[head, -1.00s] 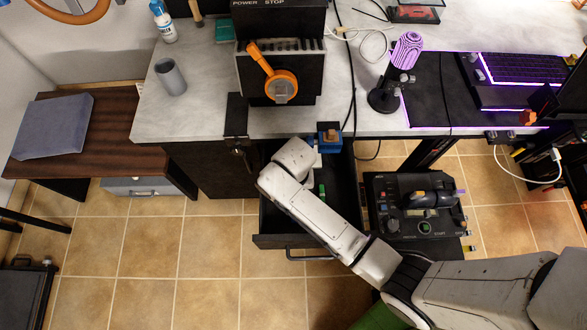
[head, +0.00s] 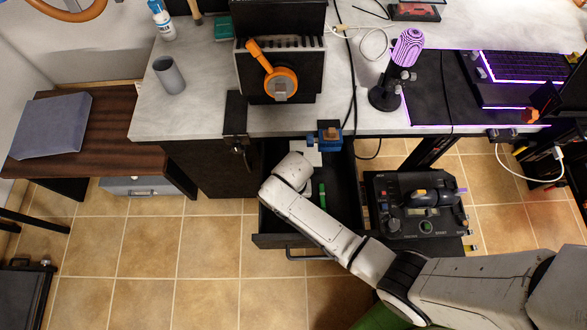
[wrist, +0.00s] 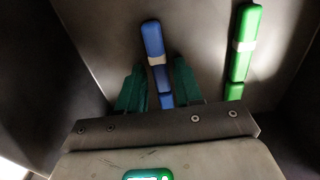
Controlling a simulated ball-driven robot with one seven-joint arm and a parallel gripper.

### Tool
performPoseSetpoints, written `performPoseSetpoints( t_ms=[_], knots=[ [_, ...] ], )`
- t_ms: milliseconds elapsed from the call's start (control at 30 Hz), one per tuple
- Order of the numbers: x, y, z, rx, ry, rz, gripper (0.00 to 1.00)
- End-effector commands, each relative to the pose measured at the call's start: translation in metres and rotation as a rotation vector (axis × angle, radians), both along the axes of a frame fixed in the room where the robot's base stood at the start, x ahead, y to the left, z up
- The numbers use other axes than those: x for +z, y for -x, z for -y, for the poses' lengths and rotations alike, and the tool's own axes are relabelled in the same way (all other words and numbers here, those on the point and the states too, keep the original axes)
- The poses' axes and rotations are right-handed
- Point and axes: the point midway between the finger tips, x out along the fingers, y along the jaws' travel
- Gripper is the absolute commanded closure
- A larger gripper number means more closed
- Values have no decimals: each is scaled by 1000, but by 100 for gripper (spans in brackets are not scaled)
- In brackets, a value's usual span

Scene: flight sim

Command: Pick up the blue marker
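The blue marker (wrist: 152,40) lies on the floor of the open dark drawer (head: 346,196). In the wrist view it runs lengthwise between the two green fingers of my gripper (wrist: 158,72). The fingers are apart, one on each side of the marker, with a gap visible on both sides. Part of the marker is hidden behind the gripper's body. In the head view my arm hides the gripper and the blue marker.
A green marker (wrist: 242,45) lies to the right of the blue one and also shows in the head view (head: 322,195). The drawer walls enclose the gripper closely. The desk (head: 200,110) stands above, and a black control panel (head: 415,205) is right of the drawer.

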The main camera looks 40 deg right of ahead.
Motion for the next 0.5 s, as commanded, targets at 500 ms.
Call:
performPoseSetpoints(
  t_ms=[500],
  knots=[
    [0,0,0,0,0,0,100]
  ],
)
